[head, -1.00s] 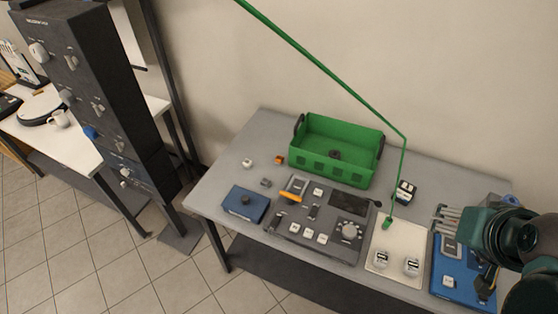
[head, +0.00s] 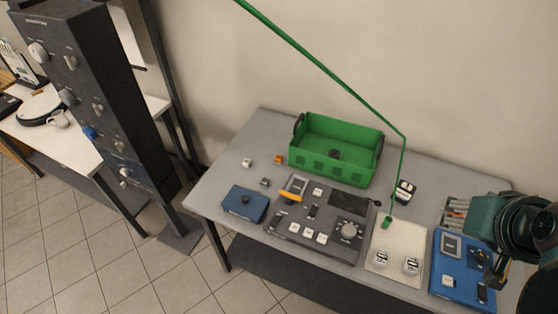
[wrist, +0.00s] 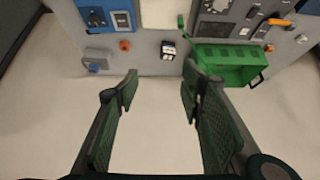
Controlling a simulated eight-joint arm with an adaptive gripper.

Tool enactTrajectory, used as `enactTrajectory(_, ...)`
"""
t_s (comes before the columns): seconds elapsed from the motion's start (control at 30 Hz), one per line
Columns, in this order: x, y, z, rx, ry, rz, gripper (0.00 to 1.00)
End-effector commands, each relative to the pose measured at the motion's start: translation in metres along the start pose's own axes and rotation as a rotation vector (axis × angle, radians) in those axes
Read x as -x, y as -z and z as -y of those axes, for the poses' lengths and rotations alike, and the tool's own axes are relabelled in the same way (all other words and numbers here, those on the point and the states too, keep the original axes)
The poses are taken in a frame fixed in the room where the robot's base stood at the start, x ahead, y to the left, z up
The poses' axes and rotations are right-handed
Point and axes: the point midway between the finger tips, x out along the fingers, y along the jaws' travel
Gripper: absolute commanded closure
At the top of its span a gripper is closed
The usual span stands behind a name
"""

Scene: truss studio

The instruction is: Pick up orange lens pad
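My gripper (head: 452,212) is at the right of the head view, over the right end of the grey table. In the wrist view my gripper (wrist: 160,82) is open, with its two fingers wide apart and nothing between them. A small orange piece (wrist: 125,46) lies on the table beyond the left finger in the wrist view. In the head view, orange shows only in slivers behind the fingers. Another small orange block (head: 279,160) lies left of the green bin. I cannot tell for certain which one is the lens pad.
A green bin (head: 327,172) stands at the table's back. A black-and-white block (head: 405,191), a white board (head: 396,238), a blue panel (head: 447,269) and a dark control panel (head: 283,226) lie on the table. A thin green pole (head: 330,70) slants down to the board.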

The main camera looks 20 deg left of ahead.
Motion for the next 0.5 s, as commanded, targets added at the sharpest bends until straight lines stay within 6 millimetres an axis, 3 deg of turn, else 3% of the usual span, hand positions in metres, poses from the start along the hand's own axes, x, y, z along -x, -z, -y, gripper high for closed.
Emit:
enactTrajectory(0.2, 0.020, 0.014, 0.000, 0.000, 0.000, 0.000, 0.61)
enactTrajectory(0.5, 0.020, 0.037, 0.012, 0.064, 0.017, 0.026, 0.61)
